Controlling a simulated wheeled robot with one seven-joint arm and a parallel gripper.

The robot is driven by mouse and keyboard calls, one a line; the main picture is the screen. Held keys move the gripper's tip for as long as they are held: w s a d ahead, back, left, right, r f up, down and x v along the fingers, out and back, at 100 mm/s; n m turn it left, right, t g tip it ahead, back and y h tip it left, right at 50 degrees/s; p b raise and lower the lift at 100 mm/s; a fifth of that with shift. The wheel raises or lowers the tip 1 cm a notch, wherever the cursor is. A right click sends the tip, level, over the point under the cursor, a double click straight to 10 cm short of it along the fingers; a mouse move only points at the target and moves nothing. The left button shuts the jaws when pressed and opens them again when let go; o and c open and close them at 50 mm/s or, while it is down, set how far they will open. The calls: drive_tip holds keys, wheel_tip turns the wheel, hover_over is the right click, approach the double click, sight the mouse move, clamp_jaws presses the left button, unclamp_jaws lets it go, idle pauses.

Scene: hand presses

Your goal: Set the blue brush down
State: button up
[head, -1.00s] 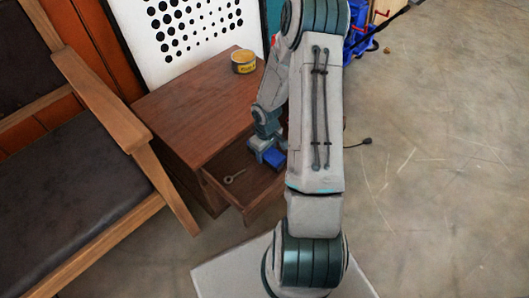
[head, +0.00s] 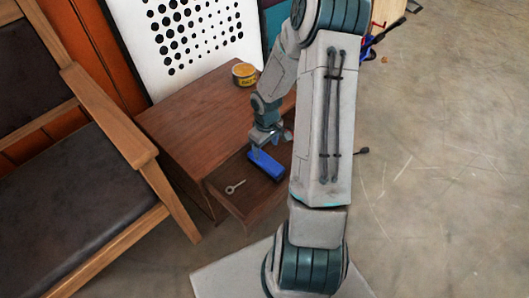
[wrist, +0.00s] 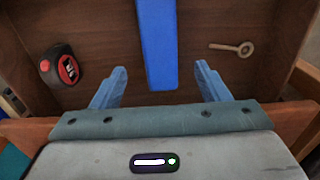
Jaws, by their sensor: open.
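The blue brush (head: 265,164) lies in the open drawer of the brown wooden cabinet. In the wrist view, the brush (wrist: 157,40) runs lengthwise between my two fingers, with clear gaps on both sides. My gripper (head: 266,140) is over the drawer at the brush's far end, its fingers spread and not touching the brush. The wrist view also shows both blue fingertips (wrist: 161,72) wide apart. The brush's far end is cut off by the top of the wrist view.
A small metal key-like tool (head: 235,187) lies in the drawer left of the brush. A black and red tape measure (wrist: 60,67) also lies there. A yellow tin (head: 244,74) stands on the cabinet top (head: 205,112). A wooden chair (head: 75,190) stands close at left.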

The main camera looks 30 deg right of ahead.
drive_tip(key=s+a+r+m+h, duration=0.1)
drive_tip(key=s+a+r, duration=0.2)
drive_tip(key=r, duration=0.6)
drive_tip(key=s+a+r+m+h, duration=0.1)
drive_tip(key=s+a+r, duration=0.15)
drive_tip(key=r, duration=0.55)
drive_tip(key=s+a+r+m+y, duration=0.1)
drive_tip(key=s+a+r, duration=0.2)
drive_tip(key=s+r, duration=0.1)
drive_tip(key=s+a+r+t+y, duration=0.1)
drive_tip(key=s+a+r, duration=0.3)
drive_tip(key=s, duration=0.3)
drive_tip(key=shift+m, duration=0.4)
drive_tip(key=shift+w, duration=0.1)
